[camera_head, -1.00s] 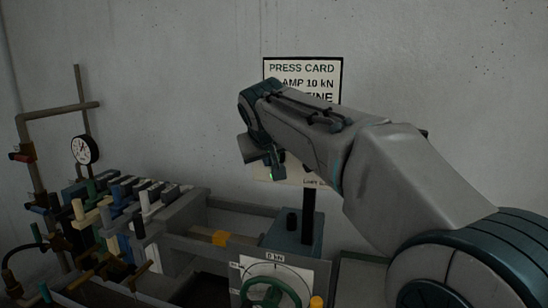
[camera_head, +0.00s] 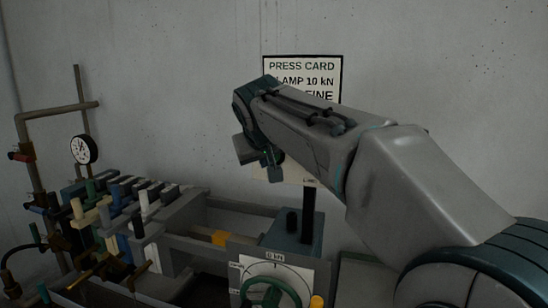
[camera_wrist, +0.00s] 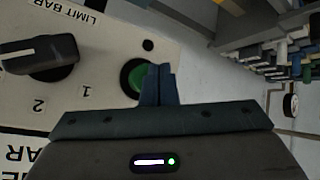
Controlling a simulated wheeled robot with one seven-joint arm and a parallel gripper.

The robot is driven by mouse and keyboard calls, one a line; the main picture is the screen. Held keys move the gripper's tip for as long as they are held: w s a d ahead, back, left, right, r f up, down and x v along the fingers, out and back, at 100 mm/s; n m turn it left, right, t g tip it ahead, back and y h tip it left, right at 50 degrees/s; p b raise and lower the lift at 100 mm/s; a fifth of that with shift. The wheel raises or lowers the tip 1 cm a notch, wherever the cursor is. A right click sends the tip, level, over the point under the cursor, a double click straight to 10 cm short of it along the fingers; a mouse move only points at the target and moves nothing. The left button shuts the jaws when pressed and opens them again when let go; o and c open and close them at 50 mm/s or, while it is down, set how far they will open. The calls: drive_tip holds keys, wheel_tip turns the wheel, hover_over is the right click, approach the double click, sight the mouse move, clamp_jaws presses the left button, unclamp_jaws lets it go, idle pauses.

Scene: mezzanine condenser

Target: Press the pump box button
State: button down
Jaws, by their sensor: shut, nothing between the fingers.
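The pump box shows in the wrist view as a pale panel (camera_wrist: 108,52) with a green round button (camera_wrist: 134,73) in a dark ring. My gripper (camera_wrist: 157,70) is shut and empty, its fingertips overlapping the right part of the button in the picture. I cannot tell whether they touch it. The button is not clear there.
A black rotary knob (camera_wrist: 45,55) marked 1 and 2 sits left of the button. In the head view a blue-grey block (camera_head: 303,236), a green handwheel (camera_head: 270,292), a lever bank (camera_head: 120,215) and a gauge (camera_head: 84,149) stand below and left. The wall sign (camera_head: 302,66) is partly hidden.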

drive_tip(key=shift+s, duration=0.1)
drive_tip(key=s, duration=0.1)
drive_tip(key=s+a+b, duration=0.1)
drive_tip(key=s, duration=0.1)
drive_tip(key=s+a+b, duration=0.1)
drive_tip(key=s, duration=0.1)
drive_tip(key=shift+s, duration=0.25)
